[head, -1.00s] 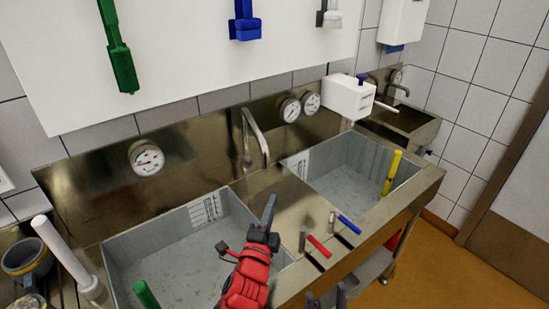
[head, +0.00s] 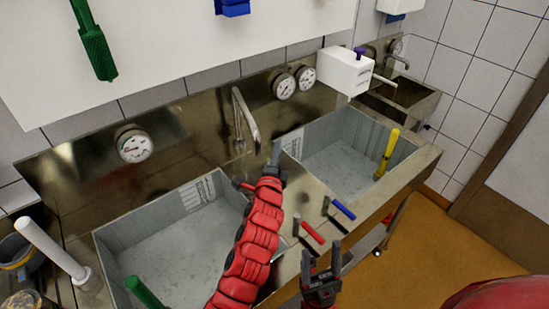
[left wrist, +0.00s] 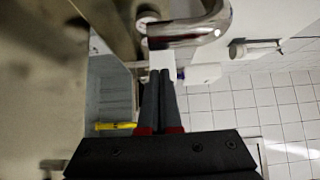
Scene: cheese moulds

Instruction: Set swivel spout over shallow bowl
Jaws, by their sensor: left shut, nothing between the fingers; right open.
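The chrome swivel spout (head: 250,122) rises at the back wall between two grey basins, its tip near the divider. My left gripper (head: 276,152) is shut and empty, just right of and in front of the spout's tip. In the left wrist view the chrome tube (left wrist: 185,32) crosses just ahead of the shut fingertips (left wrist: 158,74); I cannot tell whether they touch. The left basin (head: 150,235) and right basin (head: 345,165) both have grey walls; I cannot surely tell which is shallower. My right gripper (head: 322,270) is open and empty before the counter's front edge.
A yellow tool (head: 388,150) stands in the right basin, a green one (head: 143,292) in the left. A white box (head: 345,70) and gauges (head: 134,146) are at the back.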

